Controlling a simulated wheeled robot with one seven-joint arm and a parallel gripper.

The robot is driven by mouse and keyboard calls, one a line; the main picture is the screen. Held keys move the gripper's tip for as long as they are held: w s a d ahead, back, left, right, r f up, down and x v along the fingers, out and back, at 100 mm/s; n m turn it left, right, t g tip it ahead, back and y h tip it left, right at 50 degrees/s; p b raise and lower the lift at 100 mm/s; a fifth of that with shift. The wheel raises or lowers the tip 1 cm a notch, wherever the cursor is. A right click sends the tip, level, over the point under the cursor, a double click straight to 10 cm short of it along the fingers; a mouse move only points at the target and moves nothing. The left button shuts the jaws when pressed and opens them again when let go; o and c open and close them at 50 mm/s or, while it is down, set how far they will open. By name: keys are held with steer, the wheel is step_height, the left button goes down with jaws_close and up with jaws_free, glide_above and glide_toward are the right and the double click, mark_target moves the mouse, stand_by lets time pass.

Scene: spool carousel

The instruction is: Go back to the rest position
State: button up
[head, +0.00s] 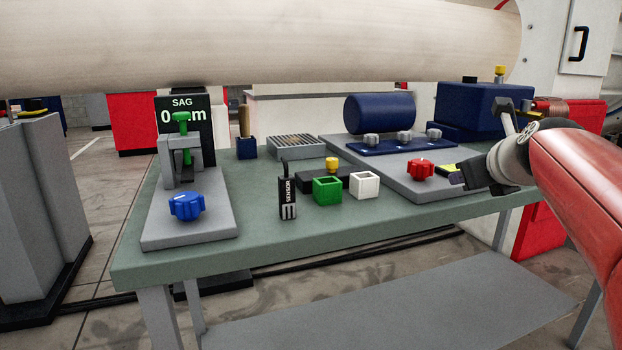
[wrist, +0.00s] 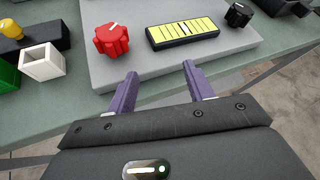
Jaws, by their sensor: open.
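My gripper (wrist: 158,88) is open in the wrist view, with its two purple fingers apart and nothing between them. The fingertips reach over the front edge of a grey plate (wrist: 95,72), short of a red knob (wrist: 112,40) and a yellow-faced gauge (wrist: 183,32). In the head view my gripper (head: 462,183) is at the right end of the bench, just right of the red knob (head: 420,169). Its fingertips are too small and dark to make out clearly there. My red arm comes in from the right.
The green bench (head: 270,232) carries a blue knob (head: 187,206), a sag display (head: 186,115), a handheld sensor (head: 287,195), a green box (head: 327,190), a white box (head: 364,185), and a blue motor (head: 380,113). A large pale roller (head: 250,45) spans above. The bench's front strip is clear.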

steer(key=s+a+f+n+g, duration=0.3)
steer(key=s+a+f+n, duration=0.4)
steer(key=s+f+n, duration=0.5)
steer(key=s+a+f+n+g, duration=0.4)
steer(key=s+a+f+n, duration=0.3)
steer(key=n, duration=1.4)
steer(key=s+f, duration=0.5)
steer(key=s, duration=0.2)
steer(key=shift+y, duration=0.4)
steer(key=shift+f, duration=0.1)
